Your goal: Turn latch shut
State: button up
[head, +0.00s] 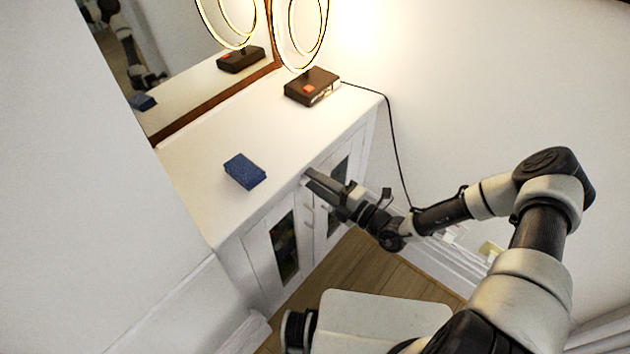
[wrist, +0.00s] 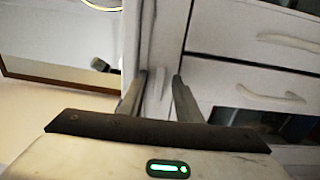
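My gripper (head: 309,179) is at the front top edge of a white cabinet (head: 190,150), level with the upper part of its doors. In the wrist view my gripper (wrist: 158,78) is open, with its two fingers apart. A small pale piece (wrist: 157,92) shows between the fingers against the white cabinet front; it may be the latch, but its shape and turn are unclear. I cannot tell whether either finger touches it. In the head view the gripper hides this spot.
A blue box (head: 244,171) and a lamp on a dark base (head: 312,87) stand on the cabinet top. A black cord (head: 392,150) hangs at its right end. Pale handles (wrist: 290,42) stick out from the cabinet front. A mirror (head: 190,60) stands behind.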

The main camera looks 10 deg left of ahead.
jog(key=shift+d, duration=0.1)
jog(key=v, duration=1.7)
jog(key=shift+s, duration=0.15)
